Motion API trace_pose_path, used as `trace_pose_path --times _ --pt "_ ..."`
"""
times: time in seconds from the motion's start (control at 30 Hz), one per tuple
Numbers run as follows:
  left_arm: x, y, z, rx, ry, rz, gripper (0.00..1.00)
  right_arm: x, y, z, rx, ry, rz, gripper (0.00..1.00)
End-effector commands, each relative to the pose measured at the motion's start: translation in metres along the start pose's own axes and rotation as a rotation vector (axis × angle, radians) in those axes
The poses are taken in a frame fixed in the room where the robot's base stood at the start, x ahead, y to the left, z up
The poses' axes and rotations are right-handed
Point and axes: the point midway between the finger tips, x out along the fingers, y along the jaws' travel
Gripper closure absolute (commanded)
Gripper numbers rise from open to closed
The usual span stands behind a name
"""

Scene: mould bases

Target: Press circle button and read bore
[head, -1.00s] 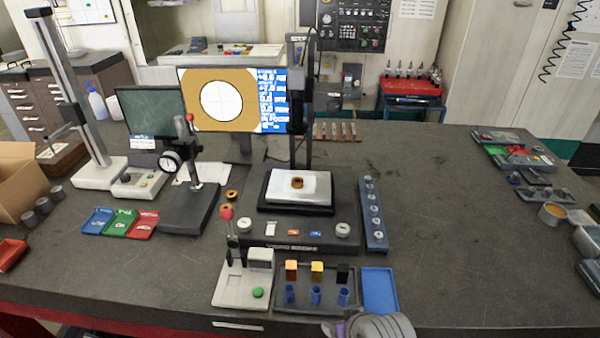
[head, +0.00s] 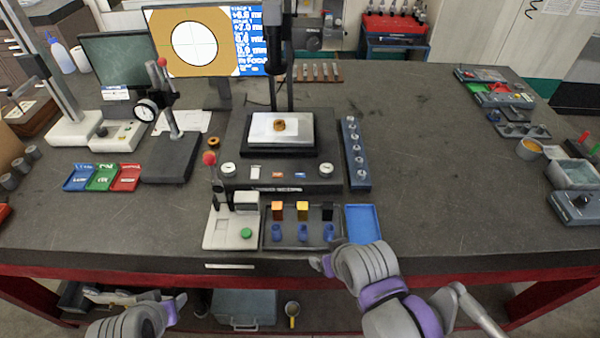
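A small bronze ring with a bore (head: 279,126) sits on the white plate of the video scope stage (head: 262,138). The button labels are too small to read. The monitor (head: 205,42) shows a white circle with a crosshair on orange, beside blue readout lines. My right gripper (head: 319,264) is at the table's front edge. My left gripper (head: 176,307) is low, in front of the table. The finger openings cannot be made out.
A white fixture (head: 230,229) with a green button and red-knobbed lever stands at the front edge. Beside it are a dark tray (head: 290,243) of colored blocks and a blue tray (head: 363,223). A dial gauge stand (head: 170,162) stands left. The table's right middle is clear.

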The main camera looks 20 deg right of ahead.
Motion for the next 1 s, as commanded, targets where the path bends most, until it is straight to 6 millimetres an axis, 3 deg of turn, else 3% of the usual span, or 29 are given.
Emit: trace_pose_path --times 0.23,0.67,1.0 --pt "0.0 0.0 0.0 0.0 0.0 0.0 0.5 0.0 0.0 0.0 0.0 0.0 0.0 0.21" --pt "0.0 0.0 0.0 0.0 0.0 0.0 0.5 0.0 0.0 0.0 0.0 0.0 0.0 0.98" --pt "0.0 0.0 0.0 0.0 0.0 0.0 0.5 0.0 0.0 0.0 0.0 0.0 0.0 1.0"
